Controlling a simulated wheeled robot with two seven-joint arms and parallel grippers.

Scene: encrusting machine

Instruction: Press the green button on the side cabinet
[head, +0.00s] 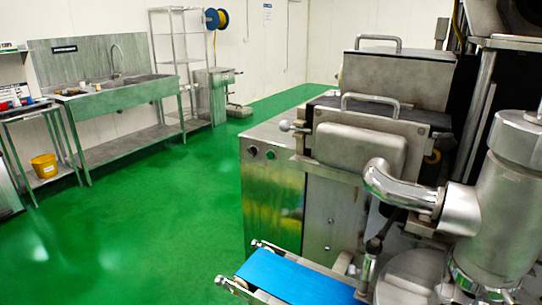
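The steel cabinet (272,205) of the encrusting machine stands right of centre in the head view. On the upper part of its front face are two small round controls side by side. The left one is a dark green button (253,151); the right one (271,154) is darker, and its colour is hard to tell at this size. Nothing touches or covers the button. Neither of my grippers is in view.
A blue conveyor belt (295,280) juts out low in front of the cabinet. A steel pipe and cylinder (490,205) fill the right side. A sink bench (115,95) and a side table with a yellow bucket (44,166) stand at left. The green floor (150,220) between is clear.

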